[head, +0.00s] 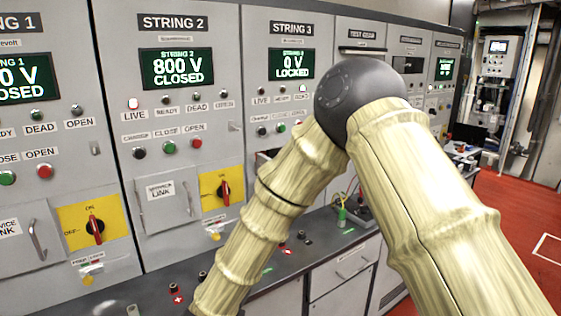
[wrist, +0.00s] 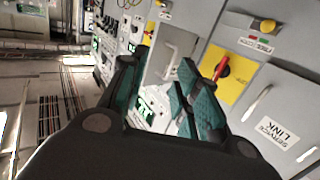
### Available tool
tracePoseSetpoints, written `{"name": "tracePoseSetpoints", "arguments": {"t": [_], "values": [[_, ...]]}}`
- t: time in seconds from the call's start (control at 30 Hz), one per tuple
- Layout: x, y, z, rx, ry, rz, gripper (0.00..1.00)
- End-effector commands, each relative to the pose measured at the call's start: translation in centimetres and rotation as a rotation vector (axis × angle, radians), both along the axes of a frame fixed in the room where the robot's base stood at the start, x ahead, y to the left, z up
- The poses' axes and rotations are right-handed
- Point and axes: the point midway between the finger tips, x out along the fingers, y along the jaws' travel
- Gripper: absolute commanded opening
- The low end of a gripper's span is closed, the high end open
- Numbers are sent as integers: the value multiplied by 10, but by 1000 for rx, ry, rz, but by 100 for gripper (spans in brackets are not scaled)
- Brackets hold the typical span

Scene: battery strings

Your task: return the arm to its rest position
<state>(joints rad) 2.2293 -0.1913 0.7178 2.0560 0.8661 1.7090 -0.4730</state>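My arm crosses the right half of the head view, its pale ringed links (head: 425,195) bent at a dark round joint (head: 360,88). The lower link runs down to the bottom edge, and my gripper is out of that view. In the wrist view my gripper (wrist: 163,60) shows two dark fingers with green pads, spread apart. Nothing is held between them. Beyond the fingers are a cabinet door with a handle (wrist: 175,55) and a red rotary switch on a yellow plate (wrist: 236,78). I cannot tell the distance to them.
The String 2 screen (head: 177,68) reads 800 V CLOSED; the String 3 screen (head: 292,64) reads 0 V LOCKED. A dark counter (head: 325,235) with small parts lies below the panels. Red floor (head: 515,215) is open at the right.

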Motion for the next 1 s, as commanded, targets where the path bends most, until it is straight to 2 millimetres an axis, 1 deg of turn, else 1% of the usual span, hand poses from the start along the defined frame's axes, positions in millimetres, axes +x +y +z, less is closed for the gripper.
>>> {"name": "tracePoseSetpoints", "arguments": {"t": [0.03,0.17,0.27,0.37,0.47,0.5,0.57,0.6,0.67,0.7,0.77,0.8,0.87,0.9,0.97,1.0], "values": [[0,-5,-11,2,19,11,32],[0,-17,-38,11,65,47,32],[-1,-29,-66,21,117,79,32],[-5,-44,-100,33,181,115,32],[-16,-65,-145,49,276,158,32],[-23,-75,-165,58,320,176,32],[-36,-90,-193,71,388,201,32],[-46,-100,-212,81,436,216,32],[-62,-116,-239,95,506,233,32],[-74,-126,-255,103,554,244,32],[-94,-141,-280,118,628,259,32],[-108,-152,-295,127,677,266,32],[-131,-167,-316,143,751,275,32],[-147,-178,-329,153,802,279,32],[-173,-193,-347,168,878,284,32],[-191,-203,-358,179,929,284,32]]}}
